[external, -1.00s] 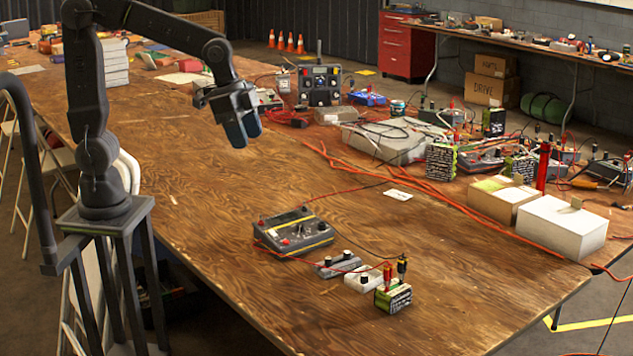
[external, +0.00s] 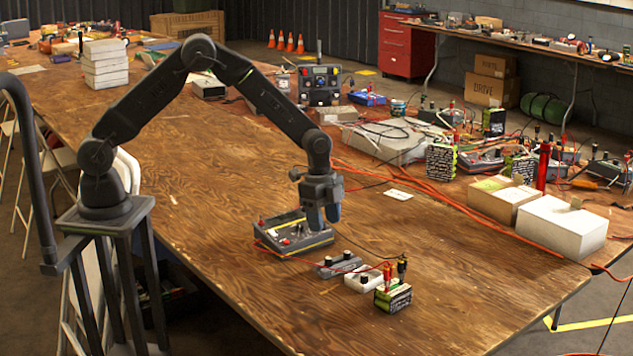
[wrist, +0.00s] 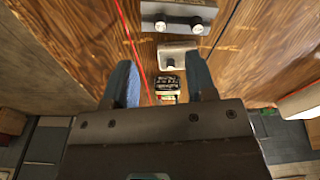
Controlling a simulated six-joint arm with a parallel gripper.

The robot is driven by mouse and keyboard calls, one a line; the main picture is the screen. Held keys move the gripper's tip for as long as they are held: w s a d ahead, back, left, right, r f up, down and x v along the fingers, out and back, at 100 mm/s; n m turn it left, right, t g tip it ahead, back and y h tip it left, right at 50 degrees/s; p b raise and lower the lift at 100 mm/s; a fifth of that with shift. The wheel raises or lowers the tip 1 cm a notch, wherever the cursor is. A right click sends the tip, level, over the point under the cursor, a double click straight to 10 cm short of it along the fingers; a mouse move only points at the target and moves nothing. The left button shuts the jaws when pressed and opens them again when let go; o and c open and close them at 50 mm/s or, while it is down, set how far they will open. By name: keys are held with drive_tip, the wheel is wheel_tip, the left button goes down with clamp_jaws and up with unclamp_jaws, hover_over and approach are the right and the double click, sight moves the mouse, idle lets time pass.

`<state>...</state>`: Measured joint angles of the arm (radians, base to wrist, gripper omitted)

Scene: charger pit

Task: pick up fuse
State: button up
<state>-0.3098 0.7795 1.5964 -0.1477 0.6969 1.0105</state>
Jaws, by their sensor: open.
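My gripper (external: 322,217) is open and empty, pointing down with its two blue fingers by the right side of the yellow-striped tester (external: 285,241). In the wrist view the fingers stand apart (wrist: 161,68). Beyond them lie a grey block with dark knobs (external: 338,267), a white block with a dark knob (external: 361,283) and a green-and-black battery (external: 394,299). In the wrist view the white block (wrist: 180,50) and the battery (wrist: 168,84) appear between the fingers. I cannot tell which small part is the fuse.
Red wires (external: 440,196) run along the table behind my gripper. A white box (external: 560,226) and a cardboard box (external: 503,198) stand at the right. A white card (external: 398,195) lies on the table. Bare wood is free left of the tester and right of the battery.

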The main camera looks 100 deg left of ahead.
sight(329, 258)
drive_tip(key=f, duration=0.6)
drive_tip(key=w+f, duration=0.1)
drive_tip(key=f, duration=0.2)
drive_tip(key=shift+d+f, duration=0.15)
drive_tip(key=shift+d, duration=0.25)
drive_tip(key=c, duration=0.8)
drive_tip(key=shift+r, duration=0.6)
drive_tip(key=r, duration=0.2)
drive_tip(key=a+r, duration=0.1)
drive_tip(key=shift+s+r, duration=0.35)
drive_tip(key=shift+r, duration=0.05)
drive_tip(key=s+a+r, duration=0.4)
drive_tip(key=a, duration=0.1)
drive_tip(key=s+a+r, duration=0.2)
drive_tip(key=s+a, duration=0.1)
